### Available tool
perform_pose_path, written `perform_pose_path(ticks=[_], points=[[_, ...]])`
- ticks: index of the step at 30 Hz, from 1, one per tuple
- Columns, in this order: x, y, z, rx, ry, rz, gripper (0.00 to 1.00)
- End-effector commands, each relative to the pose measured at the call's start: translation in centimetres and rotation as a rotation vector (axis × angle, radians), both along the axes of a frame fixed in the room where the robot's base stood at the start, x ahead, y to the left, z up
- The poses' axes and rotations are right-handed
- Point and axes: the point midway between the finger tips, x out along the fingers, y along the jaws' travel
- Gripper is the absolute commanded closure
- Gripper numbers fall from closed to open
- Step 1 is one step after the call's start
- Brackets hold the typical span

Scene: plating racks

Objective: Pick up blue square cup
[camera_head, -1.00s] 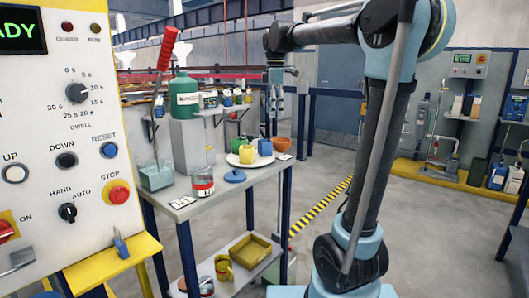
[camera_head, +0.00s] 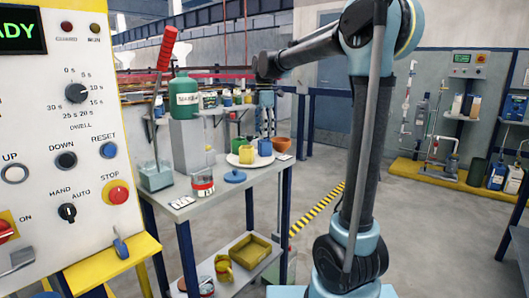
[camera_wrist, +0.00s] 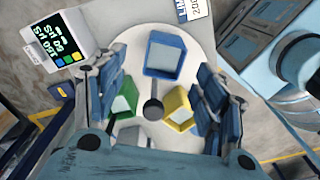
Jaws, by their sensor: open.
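The blue square cup (camera_wrist: 165,55) stands upright on a round white plate (camera_wrist: 203,57) near the plate's top edge in the wrist view. It also shows in the head view (camera_head: 265,147). My gripper (camera_head: 267,128) is just above the cup in the head view. In the wrist view my gripper (camera_wrist: 162,82) is open and empty, its fingers on either side of the plate's middle. A yellow cup (camera_wrist: 178,110) and a green cup (camera_wrist: 125,102) are on the plate too, each near a finger.
The plate sits on a grey bench (camera_head: 218,196) holding a jar (camera_head: 202,183), a blue lid (camera_head: 235,176) and an orange bowl (camera_head: 282,144). A green bottle (camera_head: 184,96) stands behind left. A digital display box (camera_wrist: 56,43) is near the left finger.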

Motion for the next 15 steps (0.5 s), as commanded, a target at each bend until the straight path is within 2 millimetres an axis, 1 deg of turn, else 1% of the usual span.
perform_pose_path(ticks=[1, 3, 8, 10, 15], points=[[0.0, 0.0, -0.6, 0.0, 0.0, 0.0, 0.35], [0.0, 0.0, -1.2, 0.0, 0.0, 0.0, 0.35], [0.0, 0.0, -1.9, 0.0, 0.0, 0.0, 0.35], [-0.1, -0.1, -2.5, 0.0, 0.0, 0.0, 0.35], [-0.2, -0.4, -4.8, 0.0, 0.0, -0.001, 0.35]])
